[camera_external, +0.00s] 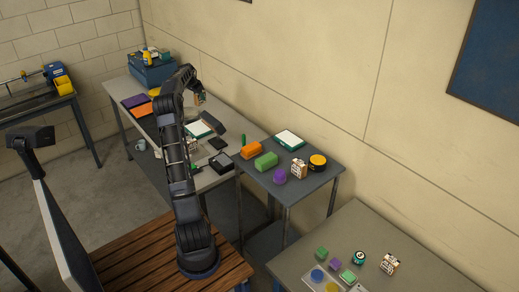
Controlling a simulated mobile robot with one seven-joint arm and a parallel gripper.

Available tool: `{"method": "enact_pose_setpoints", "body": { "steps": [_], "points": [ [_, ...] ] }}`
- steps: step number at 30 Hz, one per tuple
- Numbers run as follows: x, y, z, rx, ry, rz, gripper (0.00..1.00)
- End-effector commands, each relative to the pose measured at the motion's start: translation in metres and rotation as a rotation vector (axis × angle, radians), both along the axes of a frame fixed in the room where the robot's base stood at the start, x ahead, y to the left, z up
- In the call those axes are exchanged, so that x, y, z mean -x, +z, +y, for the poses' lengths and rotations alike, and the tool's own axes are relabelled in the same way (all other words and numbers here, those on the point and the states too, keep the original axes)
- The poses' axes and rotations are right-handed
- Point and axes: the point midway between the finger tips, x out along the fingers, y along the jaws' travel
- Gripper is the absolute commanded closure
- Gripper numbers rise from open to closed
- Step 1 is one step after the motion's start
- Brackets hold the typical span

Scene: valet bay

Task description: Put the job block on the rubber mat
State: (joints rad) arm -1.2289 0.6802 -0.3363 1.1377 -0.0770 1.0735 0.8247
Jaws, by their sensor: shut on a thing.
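My gripper (199,97) is above the long grey workbench near the wall, pointing down at the end of my dark arm. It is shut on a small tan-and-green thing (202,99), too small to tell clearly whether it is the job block. A similar printed tan block (298,169) stands on the dark side table, and another printed block (389,264) on the nearest table. I cannot tell for certain which flat thing is the rubber mat. A flat black piece (218,143) and a black-topped tray (221,162) lie on the workbench's near end.
Purple (134,100) and orange (143,110) flat pieces lie on the workbench's left, before a blue box (153,72). A white-topped green tray (199,129) lies below the gripper. Orange (251,149) and green (266,160) blocks stand on the side table (296,193).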

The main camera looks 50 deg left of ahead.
Motion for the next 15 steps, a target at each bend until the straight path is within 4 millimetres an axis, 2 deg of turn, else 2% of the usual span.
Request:
{"method": "enact_pose_setpoints", "body": {
  "steps": [1, 6, 12, 15],
  "points": [
    [0.018, -0.003, 0.017, 0.001, 0.023, 0.000, 0.89],
    [0.075, -0.012, 0.064, 0.001, 0.089, -0.001, 0.89],
    [0.135, -0.020, 0.107, 0.000, 0.155, 0.000, 0.89],
    [0.156, -0.023, 0.120, 0.001, 0.175, 0.000, 0.89]
  ]
}}
